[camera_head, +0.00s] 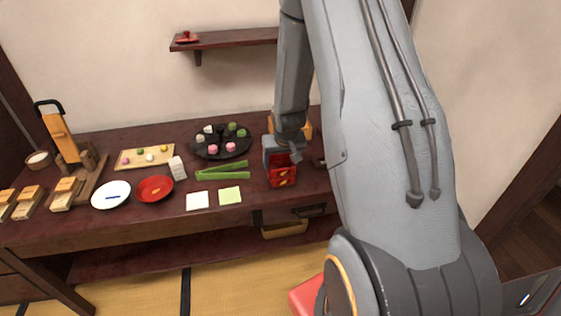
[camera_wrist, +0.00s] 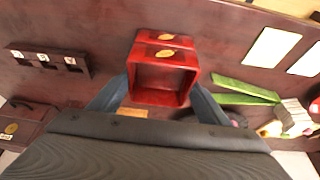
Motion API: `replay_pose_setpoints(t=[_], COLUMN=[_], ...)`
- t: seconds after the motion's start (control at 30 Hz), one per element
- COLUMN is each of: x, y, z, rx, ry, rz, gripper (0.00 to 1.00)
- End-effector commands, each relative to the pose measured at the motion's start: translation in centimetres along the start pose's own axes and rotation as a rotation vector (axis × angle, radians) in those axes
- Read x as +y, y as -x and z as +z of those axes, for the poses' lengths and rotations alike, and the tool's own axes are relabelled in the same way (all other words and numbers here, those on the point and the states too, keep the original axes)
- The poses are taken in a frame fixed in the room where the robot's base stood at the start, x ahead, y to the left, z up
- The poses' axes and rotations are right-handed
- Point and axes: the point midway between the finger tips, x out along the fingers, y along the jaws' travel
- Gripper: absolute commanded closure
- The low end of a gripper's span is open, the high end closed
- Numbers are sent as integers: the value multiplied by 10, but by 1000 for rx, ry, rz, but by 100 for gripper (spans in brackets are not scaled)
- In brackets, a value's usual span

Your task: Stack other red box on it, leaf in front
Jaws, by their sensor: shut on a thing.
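Two red boxes with gold leaf marks stand near the right part of the dark table. In the wrist view the upper red box (camera_wrist: 160,81) is open-topped, with its leaf on the front face. The lower red box (camera_wrist: 168,36) shows beyond its front edge, with its own leaf on the same side. In the head view the upper red box (camera_head: 281,171) appears directly over the lower red box (camera_head: 283,184), both leaves facing front. Whether a thin gap remains between them I cannot tell. My gripper (camera_head: 279,156) is shut on the upper box, a finger on each side.
Green leaf strips (camera_head: 222,176) lie close to the left of the boxes. A white square (camera_head: 197,201) and a green square (camera_head: 230,196) lie front-left. A black plate of sweets (camera_head: 221,153) is behind-left. A dark slotted rack (camera_wrist: 50,60) is at left in the wrist view.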

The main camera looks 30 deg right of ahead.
Motion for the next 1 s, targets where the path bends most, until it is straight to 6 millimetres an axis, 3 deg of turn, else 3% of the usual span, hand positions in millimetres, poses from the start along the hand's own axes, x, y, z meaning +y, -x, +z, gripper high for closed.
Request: replay_pose_setpoints(t=[0.17, 0.2, 0.33, 0.67, 1.0], x=[0, 0, 0, 0, 0], y=[-3, -3, -3, 0, 52], z=[1, 1, 1, 1, 0], rx=[0, 0, 0, 0, 2], ry=[0, 0, 0, 0, 0], rz=[0, 0, 0, 0, 0], gripper=[53, 28, 8, 8, 8])
